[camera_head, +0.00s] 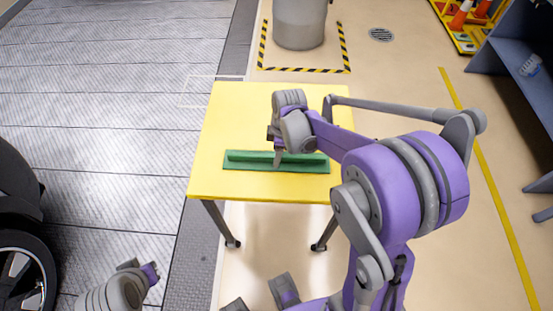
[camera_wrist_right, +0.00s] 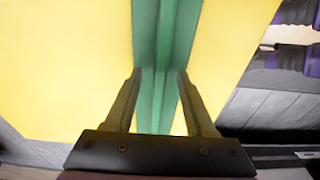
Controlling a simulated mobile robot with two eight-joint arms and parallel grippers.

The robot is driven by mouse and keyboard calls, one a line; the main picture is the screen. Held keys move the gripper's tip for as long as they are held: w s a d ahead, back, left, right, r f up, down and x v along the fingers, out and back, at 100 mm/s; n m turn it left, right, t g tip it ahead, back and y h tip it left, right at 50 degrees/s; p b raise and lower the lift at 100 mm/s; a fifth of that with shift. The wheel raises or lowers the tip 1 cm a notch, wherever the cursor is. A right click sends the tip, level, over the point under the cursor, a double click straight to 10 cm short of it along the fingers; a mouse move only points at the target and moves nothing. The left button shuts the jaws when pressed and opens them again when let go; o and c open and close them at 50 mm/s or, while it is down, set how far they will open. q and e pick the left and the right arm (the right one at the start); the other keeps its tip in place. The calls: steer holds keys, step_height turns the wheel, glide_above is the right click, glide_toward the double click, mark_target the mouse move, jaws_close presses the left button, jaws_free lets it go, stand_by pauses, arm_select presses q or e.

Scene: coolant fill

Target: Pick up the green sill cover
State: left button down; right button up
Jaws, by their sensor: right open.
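The green sill cover (camera_head: 300,162) is a long strip with a raised rib along its length. It lies flat across a yellow table (camera_head: 225,115), near the table's front edge. My right gripper (camera_head: 277,155) is over the cover, left of its right end, pointing down. In the right wrist view its open fingers (camera_wrist_right: 160,80) stand on either side of the cover's raised rib (camera_wrist_right: 164,40). I cannot tell whether the fingers touch it. My right wrist hides a small part of the cover in the head view.
A grey cylindrical container (camera_head: 299,25) stands behind the table inside a black-and-yellow floor marking. A blue-grey shelf (camera_head: 510,60) and orange cones (camera_head: 461,15) are at the right. A vehicle wheel (camera_head: 22,275) is at the lower left. The tabletop around the cover is clear.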

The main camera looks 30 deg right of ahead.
steer(key=shift+c, duration=0.2)
jaws_close()
